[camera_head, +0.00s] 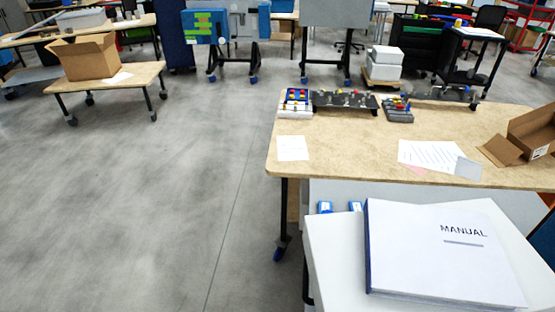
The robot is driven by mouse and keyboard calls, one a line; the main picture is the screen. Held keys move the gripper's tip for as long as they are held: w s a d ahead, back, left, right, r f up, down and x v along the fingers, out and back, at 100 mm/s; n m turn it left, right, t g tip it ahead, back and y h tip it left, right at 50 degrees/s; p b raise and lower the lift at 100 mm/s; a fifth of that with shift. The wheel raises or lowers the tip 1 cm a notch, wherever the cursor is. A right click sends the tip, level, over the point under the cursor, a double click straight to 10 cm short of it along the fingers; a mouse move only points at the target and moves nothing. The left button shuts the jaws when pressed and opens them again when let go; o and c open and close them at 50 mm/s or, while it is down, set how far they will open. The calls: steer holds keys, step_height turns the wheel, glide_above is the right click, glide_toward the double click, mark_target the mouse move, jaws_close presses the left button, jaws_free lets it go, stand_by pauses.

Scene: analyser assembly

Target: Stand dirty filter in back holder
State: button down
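I cannot pick out the dirty filter or the back holder for certain. A long dark rack (344,101) with several small upright parts stands along the back edge of the wooden table (345,150). A second dark rack (440,95) is at the back right of that table. The parts in both are too small to tell apart. My gripper is not in view.
A white block with coloured parts (295,103) and a grey tray of small items (397,109) flank the long rack. Papers (430,155) and an open cardboard box (535,130) lie right. A manual (430,250) lies in front. The floor (150,190) left is clear.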

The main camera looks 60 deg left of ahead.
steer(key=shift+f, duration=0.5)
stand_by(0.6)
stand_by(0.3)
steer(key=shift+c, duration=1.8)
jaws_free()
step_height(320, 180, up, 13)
